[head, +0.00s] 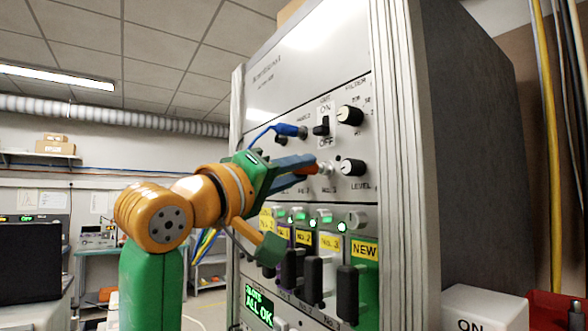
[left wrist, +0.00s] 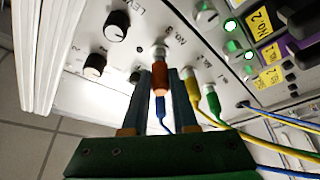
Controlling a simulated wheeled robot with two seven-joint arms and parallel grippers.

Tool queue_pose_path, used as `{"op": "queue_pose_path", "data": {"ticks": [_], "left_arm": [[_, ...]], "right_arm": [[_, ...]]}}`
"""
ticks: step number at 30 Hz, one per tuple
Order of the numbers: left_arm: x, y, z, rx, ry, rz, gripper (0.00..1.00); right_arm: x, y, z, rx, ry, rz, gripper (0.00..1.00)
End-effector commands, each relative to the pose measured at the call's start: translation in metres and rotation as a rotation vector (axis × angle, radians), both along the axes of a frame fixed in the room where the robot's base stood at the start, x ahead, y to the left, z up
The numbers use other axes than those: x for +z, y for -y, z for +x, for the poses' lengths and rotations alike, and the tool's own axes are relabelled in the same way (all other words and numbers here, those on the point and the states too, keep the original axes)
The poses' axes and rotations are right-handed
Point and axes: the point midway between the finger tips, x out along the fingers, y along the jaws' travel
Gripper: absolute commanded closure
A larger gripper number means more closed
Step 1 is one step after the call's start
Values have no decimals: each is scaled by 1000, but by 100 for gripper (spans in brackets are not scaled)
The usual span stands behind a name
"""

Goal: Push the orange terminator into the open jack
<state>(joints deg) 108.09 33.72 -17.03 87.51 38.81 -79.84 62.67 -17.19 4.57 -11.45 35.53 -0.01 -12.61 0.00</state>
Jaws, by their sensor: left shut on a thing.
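The orange terminator (left wrist: 159,82) is between the fingers of my left gripper (left wrist: 162,74) in the left wrist view, and the gripper is shut on it. Its front end is at a silver jack (left wrist: 158,53) beside the No. 3 label on the panel. It lines up with the jack and appears to meet it; I cannot tell how deep it sits. In the head view my left gripper (head: 307,168) reaches the panel from the left, with a little orange of the terminator (head: 310,169) showing before the silver jack (head: 325,168). My right gripper is not in view.
A level knob (head: 353,167), an on/off switch (head: 321,126) and a blue plug (head: 290,130) are close around the gripper. Yellow (left wrist: 194,88) and green (left wrist: 213,101) plugs with cables sit to the right in the left wrist view. Black handles (head: 313,280) stick out below.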

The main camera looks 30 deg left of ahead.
Motion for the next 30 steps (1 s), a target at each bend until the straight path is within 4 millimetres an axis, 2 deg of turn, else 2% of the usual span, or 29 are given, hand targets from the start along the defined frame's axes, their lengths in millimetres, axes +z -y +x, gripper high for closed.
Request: {"op": "queue_pose_path", "data": {"ticks": [23,24,27,30], "left_arm": [[0,5,12,1,1,0,100],[0,5,12,1,1,0,63],[0,5,12,1,1,0,39],[0,5,12,1,1,0,39]], "right_arm": [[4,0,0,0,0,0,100],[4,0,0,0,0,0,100],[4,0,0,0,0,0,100],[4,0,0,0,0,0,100]]}}
